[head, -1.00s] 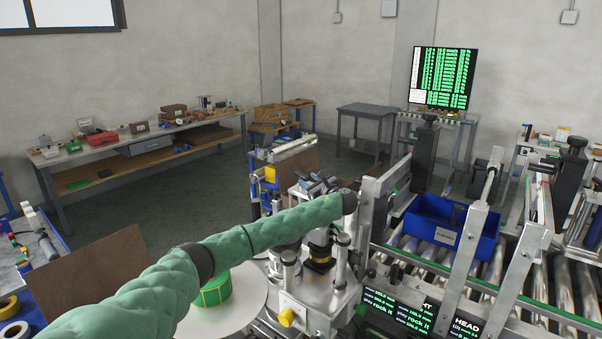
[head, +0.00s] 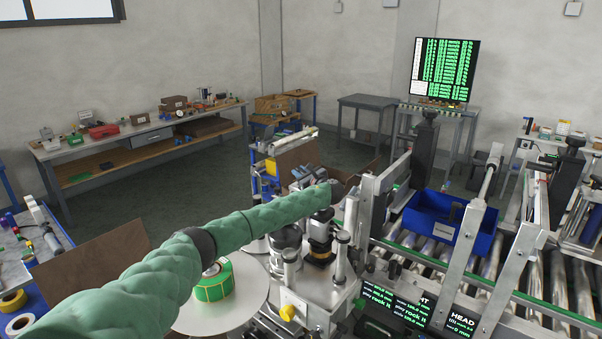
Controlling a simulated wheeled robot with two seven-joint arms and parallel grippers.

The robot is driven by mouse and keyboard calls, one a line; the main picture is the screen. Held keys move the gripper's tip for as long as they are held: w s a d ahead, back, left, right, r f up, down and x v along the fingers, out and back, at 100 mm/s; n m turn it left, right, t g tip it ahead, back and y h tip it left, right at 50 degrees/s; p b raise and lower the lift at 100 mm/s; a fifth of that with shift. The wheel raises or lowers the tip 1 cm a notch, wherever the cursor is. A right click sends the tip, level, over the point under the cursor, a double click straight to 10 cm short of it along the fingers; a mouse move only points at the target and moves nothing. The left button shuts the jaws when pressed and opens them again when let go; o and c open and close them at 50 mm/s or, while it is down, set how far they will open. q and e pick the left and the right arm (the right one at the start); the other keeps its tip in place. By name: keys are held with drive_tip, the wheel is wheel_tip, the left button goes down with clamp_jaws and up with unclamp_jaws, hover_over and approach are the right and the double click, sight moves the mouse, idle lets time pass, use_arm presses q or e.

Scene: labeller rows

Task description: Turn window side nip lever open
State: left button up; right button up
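The labeller (head: 318,292) stands in the lower middle, with metal rollers on a silver plate and a yellow knob (head: 287,312) at its front. I cannot pick out the window side nip lever for certain; my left arm covers part of the machine. A green label roll (head: 215,282) lies on a white disc (head: 248,312) left of the rollers. My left forearm reaches in from the left above the disc. My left gripper (head: 308,174) is small and dark beyond the wrist, over the back of the labeller; its fingers are too unclear to judge. My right gripper is out of view.
A roller conveyor (head: 565,290) with a blue bin (head: 450,226) and metal uprights fills the right. Dark display panels (head: 400,310) stand in front. A brown board (head: 90,270) is at lower left. A workbench (head: 140,150) runs along the back wall, below the window.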

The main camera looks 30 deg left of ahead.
use_arm(q)
drive_tip(key=shift+r, duration=0.1)
drive_tip(key=shift+c, duration=0.8)
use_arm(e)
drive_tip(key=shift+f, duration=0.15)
